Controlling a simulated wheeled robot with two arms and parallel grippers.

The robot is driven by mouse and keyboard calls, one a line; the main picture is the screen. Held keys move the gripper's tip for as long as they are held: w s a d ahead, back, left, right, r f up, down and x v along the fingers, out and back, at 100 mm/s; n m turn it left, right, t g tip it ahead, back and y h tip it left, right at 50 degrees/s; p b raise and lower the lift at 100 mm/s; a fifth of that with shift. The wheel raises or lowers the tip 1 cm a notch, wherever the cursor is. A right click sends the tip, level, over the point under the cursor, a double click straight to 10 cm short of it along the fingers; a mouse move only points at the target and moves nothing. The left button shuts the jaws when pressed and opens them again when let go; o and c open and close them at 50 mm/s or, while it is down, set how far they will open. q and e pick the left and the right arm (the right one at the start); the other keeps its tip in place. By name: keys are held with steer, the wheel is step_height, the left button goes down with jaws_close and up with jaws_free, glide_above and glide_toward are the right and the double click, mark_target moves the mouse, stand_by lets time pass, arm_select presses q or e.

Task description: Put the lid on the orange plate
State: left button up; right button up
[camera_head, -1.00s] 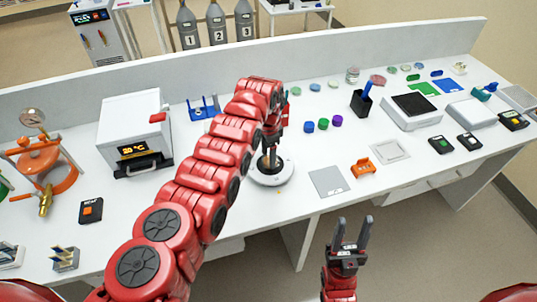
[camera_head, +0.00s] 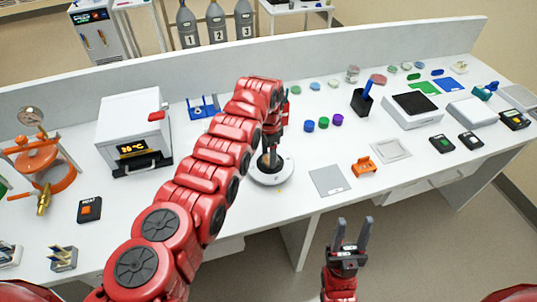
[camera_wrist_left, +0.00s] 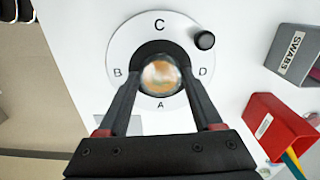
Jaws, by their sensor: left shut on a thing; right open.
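My left gripper (camera_head: 270,160) reaches down over a white round base (camera_head: 285,173) near the table's front edge. In the left wrist view, the base (camera_wrist_left: 124,50) carries the letters A to D around a dark centre. The left fingers are shut on a small round clear thing (camera_wrist_left: 162,79) at that centre, with orange and white showing through it. I cannot tell whether this is the lid, the orange plate, or both. A reddish-orange dish (camera_head: 378,79) lies at the back of the table. My right gripper (camera_head: 350,232) is open and empty in front of the table.
Several dishes and a clear stack (camera_head: 352,75) stand at the back. Coloured caps (camera_head: 323,122), a grey pad (camera_head: 328,181) and an orange holder (camera_head: 364,167) lie right of the base. In the wrist view, a swabs box (camera_wrist_left: 293,54) and a red box (camera_wrist_left: 275,122) stand close by.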

arm_select(q)
steer(key=shift+f+b, duration=0.15)
steer(key=shift+b, duration=0.15)
stand_by(0.5)
stand_by(0.4)
steer(key=o, duration=1.3)
steer(key=shift+o, duration=0.2)
